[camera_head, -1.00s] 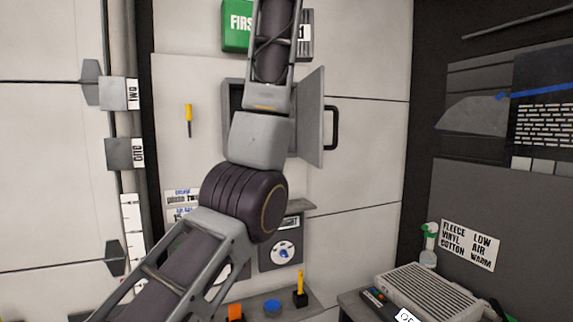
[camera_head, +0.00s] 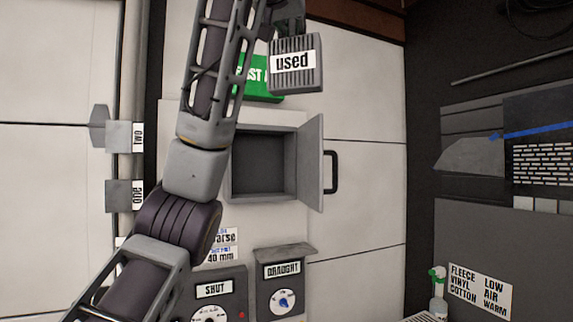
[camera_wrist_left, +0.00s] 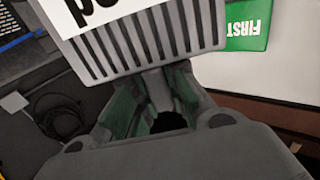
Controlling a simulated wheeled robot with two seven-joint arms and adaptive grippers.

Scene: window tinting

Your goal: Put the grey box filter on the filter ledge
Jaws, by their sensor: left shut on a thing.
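The grey box filter (camera_head: 310,80) is a ribbed box with a white label reading "used", high in the head view. It hangs in front of the green first-aid box (camera_head: 262,91) and hides part of it. My left gripper (camera_head: 287,24) is above it and shut on it. In the left wrist view the fingers (camera_wrist_left: 165,105) meet the filter's near side, and its slats (camera_wrist_left: 150,45) fill the top. A small grey ledge (camera_head: 286,252) juts out above the draught panel; I cannot tell whether it is the filter ledge. My right gripper is out of view.
A wall cabinet (camera_head: 265,131) stands open and empty, its door (camera_head: 314,165) swung out to the right. Tags "two" (camera_head: 125,136) and "one" (camera_head: 122,195) are on the left. A spray bottle (camera_head: 438,300) stands lower right. The wall right of the door is clear.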

